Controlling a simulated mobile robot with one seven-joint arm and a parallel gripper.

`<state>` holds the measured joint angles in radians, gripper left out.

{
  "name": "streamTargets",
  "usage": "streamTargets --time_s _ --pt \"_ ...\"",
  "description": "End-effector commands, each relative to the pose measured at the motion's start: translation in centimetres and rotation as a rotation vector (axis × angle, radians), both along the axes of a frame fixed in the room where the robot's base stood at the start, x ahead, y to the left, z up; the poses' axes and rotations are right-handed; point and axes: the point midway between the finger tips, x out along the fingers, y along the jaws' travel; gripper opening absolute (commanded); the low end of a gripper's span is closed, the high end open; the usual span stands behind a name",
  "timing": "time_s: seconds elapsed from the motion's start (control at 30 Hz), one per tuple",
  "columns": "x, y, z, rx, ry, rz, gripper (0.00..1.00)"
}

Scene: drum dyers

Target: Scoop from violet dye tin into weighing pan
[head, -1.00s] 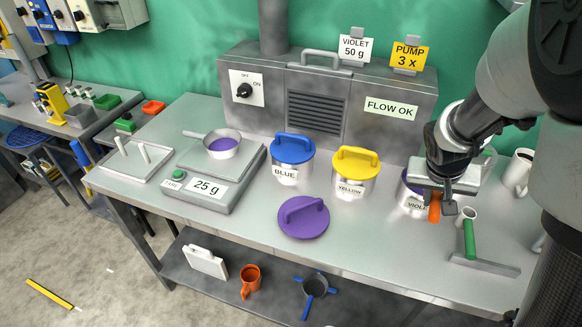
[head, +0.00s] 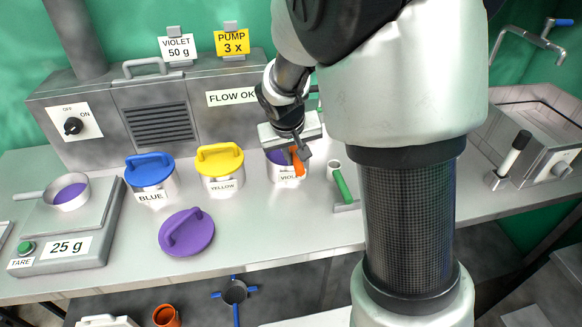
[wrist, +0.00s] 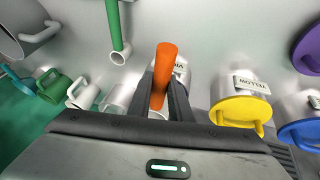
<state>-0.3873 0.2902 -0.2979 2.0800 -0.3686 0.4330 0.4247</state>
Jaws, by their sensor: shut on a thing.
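My gripper (head: 298,155) is shut on the orange handle (head: 299,168) of a scoop at the violet tin (head: 281,175). The handle is also between the fingers in the wrist view (wrist: 165,62); the scoop's bowl is hidden, so I cannot tell how full it is. The violet tin is open, with violet dye showing at its mouth behind the fingers. The weighing pan (head: 77,204), a small pan with a handle, sits on the scale (head: 95,242) at the far left. It holds some violet dye, and the display reads 25 g.
The violet lid (head: 187,233) lies on the bench. Lidded blue (head: 152,183) and yellow (head: 221,178) tins stand between scale and violet tin. A green-handled tool (head: 343,187) lies right of the violet tin. Signs read "VIOLET 50 g" (head: 174,48) and "PUMP 3 x" (head: 230,41).

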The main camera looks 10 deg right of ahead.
Motion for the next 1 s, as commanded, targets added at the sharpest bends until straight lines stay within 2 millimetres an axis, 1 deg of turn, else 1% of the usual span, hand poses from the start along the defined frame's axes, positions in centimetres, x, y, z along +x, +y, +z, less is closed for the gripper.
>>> streamTargets --time_s 0.03,0.1,0.2,0.3,0.43,0.57,1.0 --pt "1.0 -0.3 -0.4 0.002 -0.005 0.002 0.00" --pt "2.1 -0.3 -0.1 0.003 -0.007 0.014 0.00" --pt "3.2 -0.3 0.3 0.005 -0.009 0.026 0.00" --pt "3.8 -0.3 0.7 0.006 -0.012 0.035 0.00" --pt "4.1 -0.2 0.8 0.005 -0.013 0.040 0.00" --pt "4.1 -0.2 0.4 0.005 -0.012 0.041 0.00" --pt "4.1 -0.2 -2.9 0.005 -0.011 0.040 0.00"
